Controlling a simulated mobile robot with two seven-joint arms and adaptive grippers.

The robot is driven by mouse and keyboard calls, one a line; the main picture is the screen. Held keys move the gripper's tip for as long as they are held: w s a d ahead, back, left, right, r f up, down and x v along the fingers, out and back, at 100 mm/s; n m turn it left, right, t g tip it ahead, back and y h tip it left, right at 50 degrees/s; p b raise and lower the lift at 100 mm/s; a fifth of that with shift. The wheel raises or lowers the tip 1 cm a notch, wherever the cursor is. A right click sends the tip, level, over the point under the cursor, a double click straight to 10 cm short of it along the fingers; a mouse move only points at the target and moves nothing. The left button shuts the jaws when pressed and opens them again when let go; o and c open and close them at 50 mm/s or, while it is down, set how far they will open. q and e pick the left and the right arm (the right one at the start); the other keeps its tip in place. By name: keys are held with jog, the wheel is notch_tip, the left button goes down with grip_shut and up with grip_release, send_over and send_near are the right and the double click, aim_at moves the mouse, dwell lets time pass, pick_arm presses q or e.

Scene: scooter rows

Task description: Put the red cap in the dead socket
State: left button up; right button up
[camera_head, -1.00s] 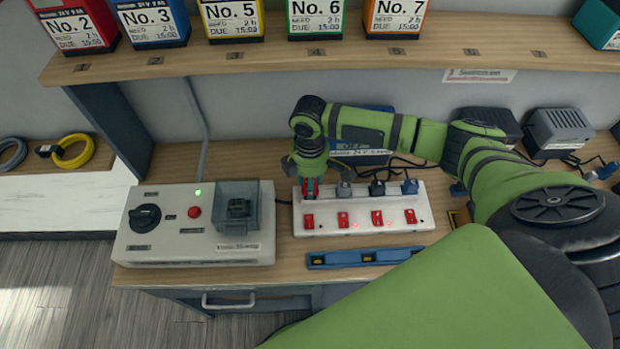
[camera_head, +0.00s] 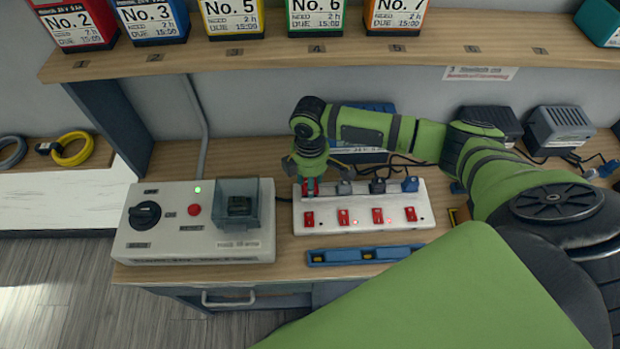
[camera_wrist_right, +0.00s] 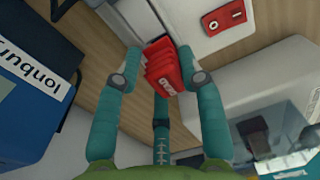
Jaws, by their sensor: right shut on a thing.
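The white power strip (camera_head: 365,222) lies on the bench with several red switches along its front. Grey, black and blue plugs stand in its sockets to the right of the leftmost one. My right gripper (camera_head: 310,187) points down over the left-end socket. It is shut on the red cap (camera_wrist_right: 164,68), which sits between its teal fingers in the wrist view, close to the edge of the strip (camera_wrist_right: 195,22). The fingers partly hide the cap and the left socket in the head view, so I cannot tell whether it is seated. My left gripper is out of view.
A grey control box (camera_head: 170,215) with a black knob and clear cover stands left of the strip. A blue tray (camera_head: 340,256) lies in front. A blue battery (camera_wrist_right: 35,115) is behind. Chargers (camera_head: 560,130) stand at right. A shelf (camera_head: 270,55) with labelled batteries runs above.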

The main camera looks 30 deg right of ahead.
jog(key=shift+f, duration=0.55)
jog(key=o, duration=1.2)
jog(key=shift+r, duration=0.1)
notch_tip(320, 180, up, 12)
jog(key=shift+w+d+f, duration=0.1)
jog(key=shift+w, duration=0.05)
